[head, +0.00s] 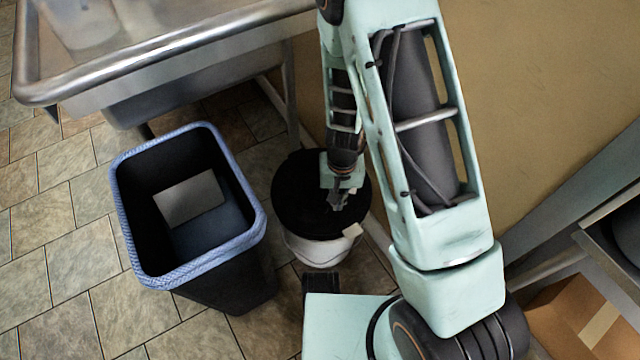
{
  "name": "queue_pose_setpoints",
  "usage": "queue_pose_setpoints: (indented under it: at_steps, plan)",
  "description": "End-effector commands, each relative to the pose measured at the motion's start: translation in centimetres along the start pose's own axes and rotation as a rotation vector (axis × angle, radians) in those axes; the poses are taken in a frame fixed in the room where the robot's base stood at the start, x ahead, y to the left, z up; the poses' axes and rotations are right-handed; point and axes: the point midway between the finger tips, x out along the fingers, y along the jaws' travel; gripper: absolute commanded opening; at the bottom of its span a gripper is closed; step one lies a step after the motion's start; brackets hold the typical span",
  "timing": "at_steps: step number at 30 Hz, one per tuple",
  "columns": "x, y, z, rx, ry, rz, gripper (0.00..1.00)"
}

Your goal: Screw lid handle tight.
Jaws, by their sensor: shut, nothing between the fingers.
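A white bucket (318,250) with a black lid (295,205) stands on the tiled floor in the middle of the head view. My gripper (337,207) points down over the middle of the lid, and its fingers are shut with nothing between them. The lid handle cannot be made out; it is either hidden by my gripper or too dark against the lid. I cannot tell whether the fingertips touch the lid. A small pale label (353,230) shows at the lid's front right edge.
A black bin (225,285) with a blue bag rim stands close left of the bucket, with a pale sheet (189,199) inside. A steel sink table (170,65) is at the upper left. The wall is close behind. A cardboard box (580,320) lies at the lower right.

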Motion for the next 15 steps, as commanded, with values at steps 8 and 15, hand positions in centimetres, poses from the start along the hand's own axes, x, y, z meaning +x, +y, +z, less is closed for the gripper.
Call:
queue_pose_setpoints:
  at_steps: [8, 15]
  plan:
    - [1.7, 0.0, 0.0, 0.0, 0.0, 0.0, 0.0]
    - [2.9, 0.0, 0.0, 0.0, 0.0, 0.0, 0.0]
